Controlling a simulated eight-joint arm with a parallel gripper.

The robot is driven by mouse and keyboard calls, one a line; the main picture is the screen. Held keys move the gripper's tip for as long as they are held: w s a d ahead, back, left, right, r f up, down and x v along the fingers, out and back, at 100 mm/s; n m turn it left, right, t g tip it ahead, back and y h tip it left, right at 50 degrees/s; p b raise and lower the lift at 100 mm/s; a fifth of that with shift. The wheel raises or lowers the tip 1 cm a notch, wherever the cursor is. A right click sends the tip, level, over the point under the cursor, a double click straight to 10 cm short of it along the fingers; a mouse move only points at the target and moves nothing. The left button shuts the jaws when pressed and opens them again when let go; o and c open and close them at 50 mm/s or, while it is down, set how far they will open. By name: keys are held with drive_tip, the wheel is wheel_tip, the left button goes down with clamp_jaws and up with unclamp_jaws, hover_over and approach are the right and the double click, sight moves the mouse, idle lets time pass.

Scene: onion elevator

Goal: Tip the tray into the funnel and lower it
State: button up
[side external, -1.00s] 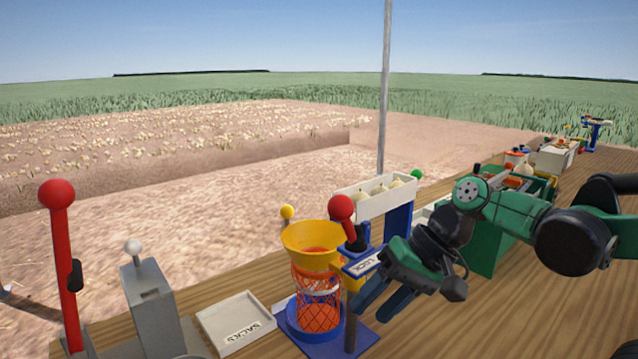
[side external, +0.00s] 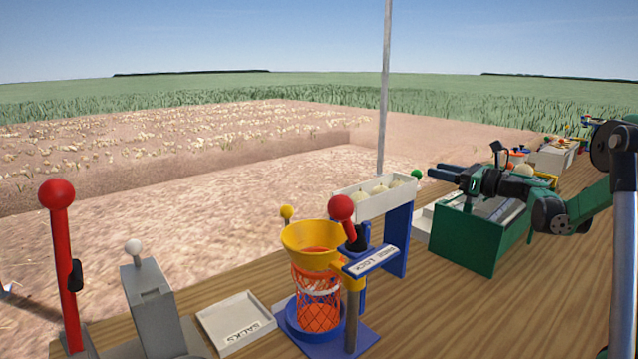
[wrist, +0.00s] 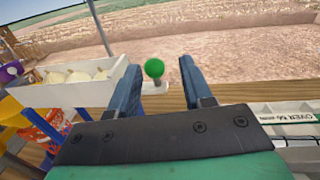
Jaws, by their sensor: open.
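The white tray (side external: 372,207) holds several pale onions and sits level on blue supports, above and behind the yellow funnel (side external: 308,238). An orange net sack (side external: 318,285) hangs under the funnel. A green ball knob (side external: 416,174) stands by the tray's far end. My gripper (side external: 443,171) is open and empty near that knob. In the wrist view the green knob (wrist: 154,68) shows between my two fingers (wrist: 158,75), apart from both. The tray (wrist: 75,95) lies left of the fingers there. How far the knob is from the fingertips is hard to tell.
A red-knobbed lever (side external: 342,210) stands by the funnel with a lettered plate (side external: 370,262). A green crate (side external: 480,240) is under my arm. A flat sacks tray (side external: 236,322), a grey lever box (side external: 150,305) and a tall red lever (side external: 63,265) stand left. A metal pole (side external: 384,90) rises behind.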

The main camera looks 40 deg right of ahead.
drive_tip(key=w+a+f+n+y, duration=0.1)
drive_tip(key=w+n, duration=0.1)
drive_tip(key=w, duration=0.5)
drive_tip(key=shift+a+f+n+y, duration=0.3)
drive_tip(key=shift+a+f+n, duration=0.1)
clamp_jaws()
drive_tip(key=shift+s, duration=0.1)
idle(1.0)
